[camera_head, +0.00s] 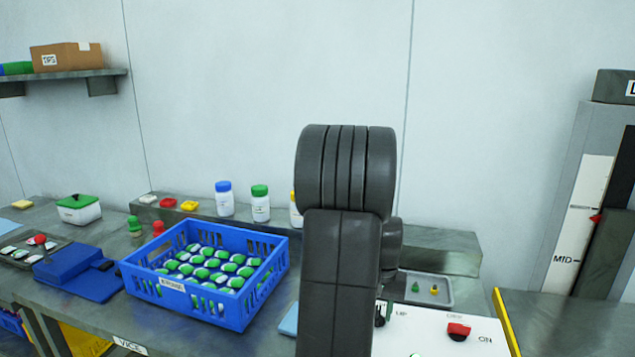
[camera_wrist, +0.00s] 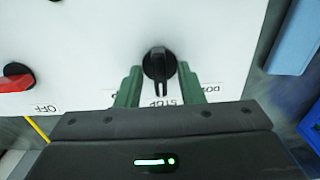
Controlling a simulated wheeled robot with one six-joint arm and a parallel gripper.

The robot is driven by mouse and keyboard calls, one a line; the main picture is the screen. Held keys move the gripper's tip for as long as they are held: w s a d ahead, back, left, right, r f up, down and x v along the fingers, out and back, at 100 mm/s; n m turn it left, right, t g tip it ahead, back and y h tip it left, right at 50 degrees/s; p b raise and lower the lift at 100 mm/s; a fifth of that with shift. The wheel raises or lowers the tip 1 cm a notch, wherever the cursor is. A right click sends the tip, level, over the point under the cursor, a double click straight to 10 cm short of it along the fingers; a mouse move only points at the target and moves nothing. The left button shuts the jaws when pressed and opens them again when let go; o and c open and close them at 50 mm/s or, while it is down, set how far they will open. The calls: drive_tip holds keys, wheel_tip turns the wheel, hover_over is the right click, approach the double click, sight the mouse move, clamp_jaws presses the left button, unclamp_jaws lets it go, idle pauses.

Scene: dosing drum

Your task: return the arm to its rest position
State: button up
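My arm (camera_head: 335,270) rises upright in the middle of the head view. In the wrist view my gripper (camera_wrist: 160,85) has two green fingers spread apart, one on each side of a black knob (camera_wrist: 158,63). A gap shows between the fingers and the knob. The knob's pointer is toward the STOP label. How high the fingertips are above the panel I cannot tell.
A red switch (camera_head: 458,331) is on the panel and shows in the wrist view (camera_wrist: 18,77). A blue crate (camera_head: 232,308) of green-and-white items stands left of my arm. A grey tray (camera_head: 440,300) is right. Bottles (camera_head: 260,204) stand behind.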

idle(0.3)
wheel_tip(320, 180, up, 14)
wheel_tip(320, 180, down, 14)
drive_tip(key=shift+s+r, duration=0.1)
drive_tip(key=n, duration=0.3)
drive_tip(key=shift+n, duration=0.3)
drive_tip(key=n+b, duration=0.1)
drive_tip(key=n, duration=0.3)
drive_tip(key=shift+n, duration=0.3)
drive_tip(key=shift+r+n, duration=0.15)
drive_tip(key=shift+n, duration=0.15)
wheel_tip(320, 180, up, 13)
drive_tip(key=shift+r, duration=0.2)
